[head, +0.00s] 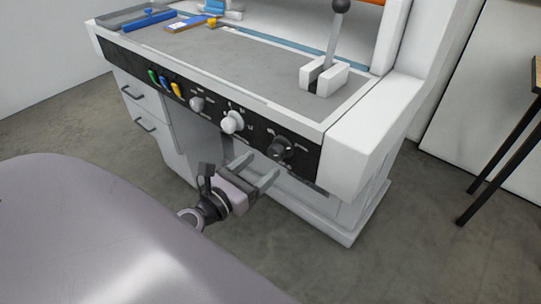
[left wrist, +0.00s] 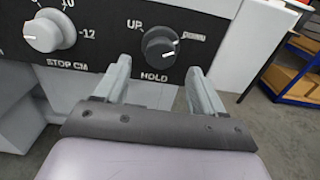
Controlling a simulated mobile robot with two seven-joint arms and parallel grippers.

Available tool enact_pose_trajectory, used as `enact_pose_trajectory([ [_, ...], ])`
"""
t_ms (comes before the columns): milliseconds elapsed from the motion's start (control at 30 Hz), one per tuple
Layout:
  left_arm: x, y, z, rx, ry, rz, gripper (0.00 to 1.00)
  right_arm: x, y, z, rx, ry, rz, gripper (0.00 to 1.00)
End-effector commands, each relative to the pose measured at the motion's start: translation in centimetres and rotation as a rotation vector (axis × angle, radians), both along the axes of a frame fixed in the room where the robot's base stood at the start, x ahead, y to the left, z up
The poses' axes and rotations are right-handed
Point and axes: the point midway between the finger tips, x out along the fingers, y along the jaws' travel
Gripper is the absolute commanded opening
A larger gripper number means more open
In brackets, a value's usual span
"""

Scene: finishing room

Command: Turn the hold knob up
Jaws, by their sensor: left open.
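The hold knob (head: 280,148) is a dark round knob at the right end of the black control strip. In the left wrist view the hold knob (left wrist: 160,45) has a white pointer mark toward its right side, with "UP" at upper left, a partly legible label at right and "HOLD" below. My left gripper (head: 262,172) is open and empty, just in front of and below the knob. In the left wrist view its two fingers (left wrist: 160,72) stand on either side below the knob, apart from it. My right gripper is not in view.
A white knob (head: 232,122) marked "STOP CM" and a smaller grey knob (head: 197,104) sit left on the strip. Green, blue and yellow switches (head: 165,82) are farther left. A lever (head: 335,40) rises from the grey top. A dark-legged table (head: 510,130) stands at right.

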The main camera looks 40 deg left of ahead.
Motion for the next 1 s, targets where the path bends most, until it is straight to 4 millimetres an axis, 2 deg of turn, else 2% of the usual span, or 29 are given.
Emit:
enact_pose_trajectory([
  [100,1.7,-0.2,0.2,-0.001,-0.001,0.000,0.69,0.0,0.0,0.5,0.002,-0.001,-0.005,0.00],
  [333,3.8,-0.3,0.1,-0.002,-0.001,0.001,0.69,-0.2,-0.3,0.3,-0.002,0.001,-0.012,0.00],
  [733,4.3,-0.4,0.0,-0.002,0.000,0.000,0.69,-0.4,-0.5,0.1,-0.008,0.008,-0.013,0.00],
  [767,4.3,-0.4,0.0,-0.002,0.001,0.000,0.63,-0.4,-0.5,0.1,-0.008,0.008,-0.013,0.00],
  [900,4.3,-0.4,0.0,-0.002,0.001,0.000,0.17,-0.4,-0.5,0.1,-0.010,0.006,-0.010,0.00],
  [933,4.3,-0.4,0.0,-0.002,0.001,0.000,0.13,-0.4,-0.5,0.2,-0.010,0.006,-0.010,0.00],
  [1000,4.3,-0.4,0.0,-0.003,0.001,0.000,0.13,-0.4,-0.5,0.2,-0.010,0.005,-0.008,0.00],
])
